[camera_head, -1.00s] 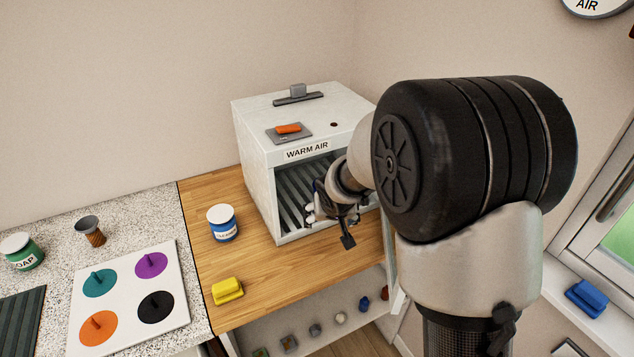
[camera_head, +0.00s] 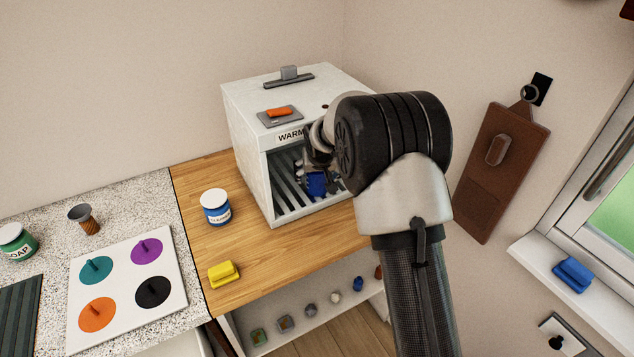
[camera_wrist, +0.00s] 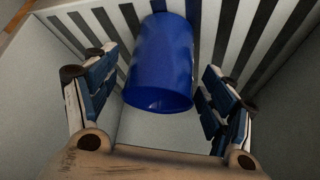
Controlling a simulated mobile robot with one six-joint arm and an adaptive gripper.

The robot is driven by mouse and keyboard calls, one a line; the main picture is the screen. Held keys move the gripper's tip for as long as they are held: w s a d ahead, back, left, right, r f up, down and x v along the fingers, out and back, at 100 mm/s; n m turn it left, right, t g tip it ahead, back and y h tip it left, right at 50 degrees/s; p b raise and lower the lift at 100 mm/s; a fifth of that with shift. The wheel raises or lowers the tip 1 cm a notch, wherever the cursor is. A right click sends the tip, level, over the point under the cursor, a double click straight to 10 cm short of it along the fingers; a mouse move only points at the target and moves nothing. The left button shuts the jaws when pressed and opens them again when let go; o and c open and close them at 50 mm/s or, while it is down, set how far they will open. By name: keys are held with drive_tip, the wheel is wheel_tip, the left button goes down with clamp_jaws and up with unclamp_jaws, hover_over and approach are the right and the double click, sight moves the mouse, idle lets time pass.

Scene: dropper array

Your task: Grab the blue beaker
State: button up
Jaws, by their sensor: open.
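The blue beaker (camera_wrist: 160,62) lies inside the white warm-air box (camera_head: 248,165), on the dark slats, with its open rim facing my gripper in the wrist view. In the head view a small blue part of it (camera_head: 317,184) shows below my wrist. My gripper (camera_wrist: 158,108) is open, with one blue-padded finger to the left of the beaker and one to the right. Gaps show between the fingers and the beaker. In the head view my arm hides most of the gripper and the right side of the box.
A blue-and-white jar (camera_head: 216,208) and a yellow block (camera_head: 224,274) stand on the wooden counter left of the box. The box walls (camera_wrist: 282,120) surround the gripper closely. A white board with coloured discs (camera_head: 176,300) lies farther left.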

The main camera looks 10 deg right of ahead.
drive_tip(key=shift+w+f, duration=0.25)
drive_tip(key=shift+w, duration=0.05)
drive_tip(key=c, duration=1.2)
drive_tip(key=shift+c, duration=0.3)
drive_tip(key=shift+r, duration=0.1)
